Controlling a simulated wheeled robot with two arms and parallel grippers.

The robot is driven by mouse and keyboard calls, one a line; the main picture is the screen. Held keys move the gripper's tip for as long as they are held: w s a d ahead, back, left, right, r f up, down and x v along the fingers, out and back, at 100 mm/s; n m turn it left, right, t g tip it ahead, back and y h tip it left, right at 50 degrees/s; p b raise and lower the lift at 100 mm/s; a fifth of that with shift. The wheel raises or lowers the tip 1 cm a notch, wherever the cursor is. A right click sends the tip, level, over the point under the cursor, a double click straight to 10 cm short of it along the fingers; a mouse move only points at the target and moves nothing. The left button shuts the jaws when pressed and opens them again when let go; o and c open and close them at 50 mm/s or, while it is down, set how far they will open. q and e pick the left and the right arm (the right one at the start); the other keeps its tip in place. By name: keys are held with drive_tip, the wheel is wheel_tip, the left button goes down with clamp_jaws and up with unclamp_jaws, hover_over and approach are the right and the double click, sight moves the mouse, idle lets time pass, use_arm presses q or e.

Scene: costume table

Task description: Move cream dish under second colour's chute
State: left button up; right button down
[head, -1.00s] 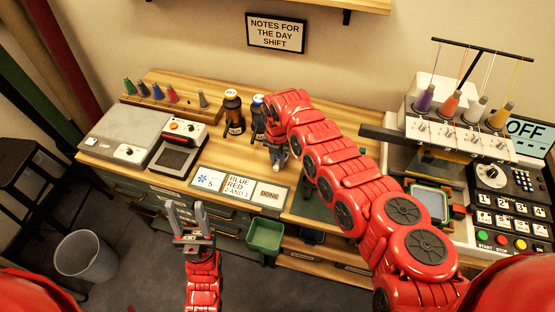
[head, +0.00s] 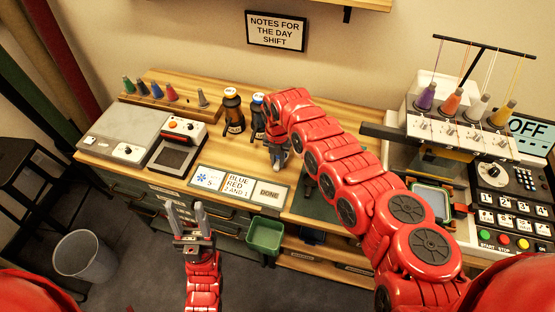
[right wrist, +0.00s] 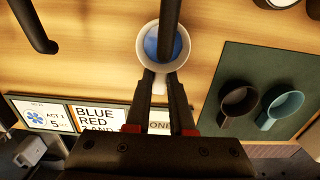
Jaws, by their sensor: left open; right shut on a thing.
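The cream dish (right wrist: 141,46) is round and holds something blue. It shows in the right wrist view directly ahead of my right gripper (right wrist: 160,78), whose fingers are shut on its near side. A dark tube (right wrist: 170,22) crosses in front of the dish and hides part of it; I cannot tell whether its mouth is exactly over the dish. A second dark tube (right wrist: 33,22) is to the left. My left gripper (head: 187,218) is open and empty, in front of the counter.
A brown dish (right wrist: 238,100) and a teal dish (right wrist: 286,104) lie on a dark green mat (right wrist: 240,62). A card panel (head: 226,187) reads BLUE, RED, 2 AND 1. A green bin (head: 264,236) hangs at the counter front. An embroidery machine (head: 450,130) stands right.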

drive_tip(key=shift+f+b, duration=0.35)
idle(0.5)
drive_tip(key=c, duration=0.7)
unclamp_jaws()
drive_tip(key=shift+r, duration=0.1)
drive_tip(key=shift+r+p, duration=1.5)
drive_tip(key=shift+r, duration=0.75)
